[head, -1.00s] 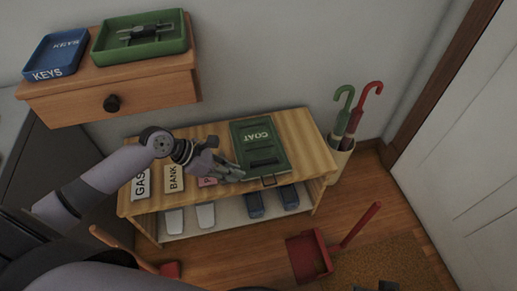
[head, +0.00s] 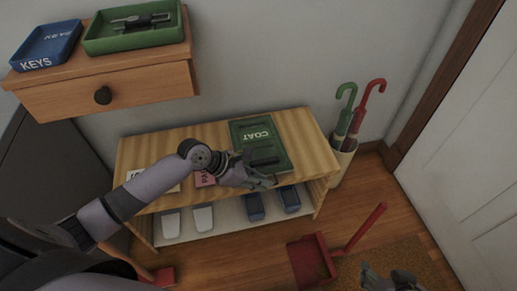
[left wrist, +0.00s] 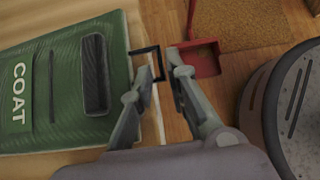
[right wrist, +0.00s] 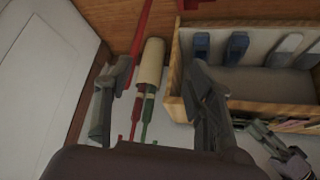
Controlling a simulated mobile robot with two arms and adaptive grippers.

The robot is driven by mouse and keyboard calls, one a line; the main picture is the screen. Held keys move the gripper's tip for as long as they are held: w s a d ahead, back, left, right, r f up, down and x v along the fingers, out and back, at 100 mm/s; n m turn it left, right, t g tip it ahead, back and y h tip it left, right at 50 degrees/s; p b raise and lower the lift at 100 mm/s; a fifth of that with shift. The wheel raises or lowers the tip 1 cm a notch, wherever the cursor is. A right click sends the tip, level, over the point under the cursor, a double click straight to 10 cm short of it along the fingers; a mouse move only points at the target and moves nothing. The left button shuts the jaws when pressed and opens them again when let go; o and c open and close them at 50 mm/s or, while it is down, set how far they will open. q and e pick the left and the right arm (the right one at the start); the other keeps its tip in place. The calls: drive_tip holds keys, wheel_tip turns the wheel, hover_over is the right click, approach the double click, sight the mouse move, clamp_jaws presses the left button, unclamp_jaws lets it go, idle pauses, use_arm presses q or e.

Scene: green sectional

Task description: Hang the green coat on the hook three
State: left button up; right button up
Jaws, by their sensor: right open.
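The green coat (head: 258,142), a flat green piece lettered COAT, lies on the wooden bench; it also fills the left side of the left wrist view (left wrist: 60,75). A dark loop (left wrist: 158,62) sticks out from its edge. My left gripper (head: 270,182) is at the coat's front edge. In the left wrist view its fingers (left wrist: 160,80) are apart, with the loop's outer side showing between the tips; contact cannot be told. My right gripper (head: 390,278) is low at the right, open and empty in the right wrist view (right wrist: 162,68). No hook is in view.
The bench (head: 300,130) has shoes on its lower shelf. Umbrellas stand in a holder (head: 343,160) to its right. A red dustpan (head: 312,260) lies on the floor near a mat (head: 400,260). A drawer shelf (head: 150,88) with blue and green trays hangs upper left.

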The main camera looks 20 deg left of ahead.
use_arm(q)
drive_tip(key=b+x, duration=0.1)
drive_tip(key=x, duration=0.1)
drive_tip(key=shift+w+d+f, duration=0.15)
drive_tip(key=shift+d+f, duration=0.15)
drive_tip(key=shift+d, duration=0.05)
use_arm(e)
drive_tip(key=w+a+r+t+y, duration=0.1)
drive_tip(key=w+a+r+t, duration=0.1)
drive_tip(key=w+r+t, duration=0.2)
drive_tip(key=shift+w, duration=1.1)
use_arm(q)
drive_tip(key=shift+c, duration=0.4)
use_arm(e)
drive_tip(key=shift+a, duration=0.1)
use_arm(q)
clamp_jaws()
